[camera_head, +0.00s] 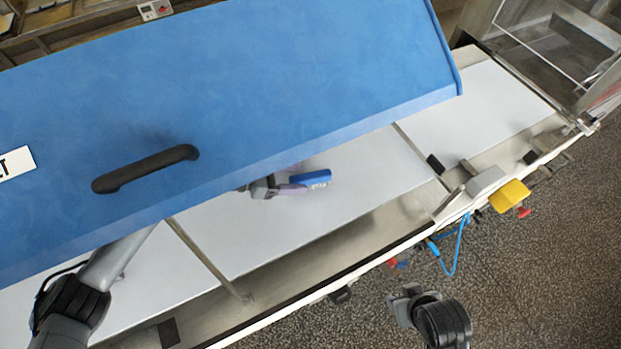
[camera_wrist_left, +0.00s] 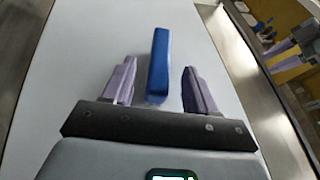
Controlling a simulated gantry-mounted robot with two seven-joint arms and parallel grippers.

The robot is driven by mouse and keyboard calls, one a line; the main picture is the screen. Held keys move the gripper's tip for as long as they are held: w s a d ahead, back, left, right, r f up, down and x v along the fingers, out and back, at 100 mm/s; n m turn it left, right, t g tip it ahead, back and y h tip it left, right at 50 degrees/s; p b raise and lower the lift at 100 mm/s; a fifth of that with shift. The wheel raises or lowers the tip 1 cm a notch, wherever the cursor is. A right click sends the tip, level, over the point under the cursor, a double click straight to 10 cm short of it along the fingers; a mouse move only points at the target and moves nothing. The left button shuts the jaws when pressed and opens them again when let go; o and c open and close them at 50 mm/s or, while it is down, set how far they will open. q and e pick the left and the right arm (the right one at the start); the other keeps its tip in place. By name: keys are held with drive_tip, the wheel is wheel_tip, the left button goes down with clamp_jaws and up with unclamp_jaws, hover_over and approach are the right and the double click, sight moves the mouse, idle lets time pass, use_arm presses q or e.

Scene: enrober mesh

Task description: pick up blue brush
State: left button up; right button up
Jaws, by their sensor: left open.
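The blue brush (camera_head: 312,179) lies on the white belt (camera_head: 370,160), just past the edge of the raised blue cover. In the left wrist view the brush (camera_wrist_left: 159,62) stands out lengthwise between and beyond my left gripper's two fingers (camera_wrist_left: 160,90). A gap shows on each side of it, so the fingers are apart from it. In the head view my left gripper (camera_head: 290,188) reaches out from under the cover, open, with its tips at the brush's left end. My right gripper (camera_head: 403,303) is over the floor at the lower right; its jaw state is unclear.
The blue cover (camera_head: 250,80) with a black handle (camera_head: 146,168) overhangs the belt and hides part of my left arm. A metal rail (camera_head: 330,240) runs along the front. A yellow box (camera_head: 509,196) and a blue cable (camera_head: 457,250) are at the front edge.

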sight(308, 176)
use_arm(q)
drive_tip(key=x, duration=0.5)
drive_tip(key=shift+r+p, duration=0.2)
drive_tip(key=shift+p, duration=0.2)
clamp_jaws()
drive_tip(key=shift+r, duration=0.15)
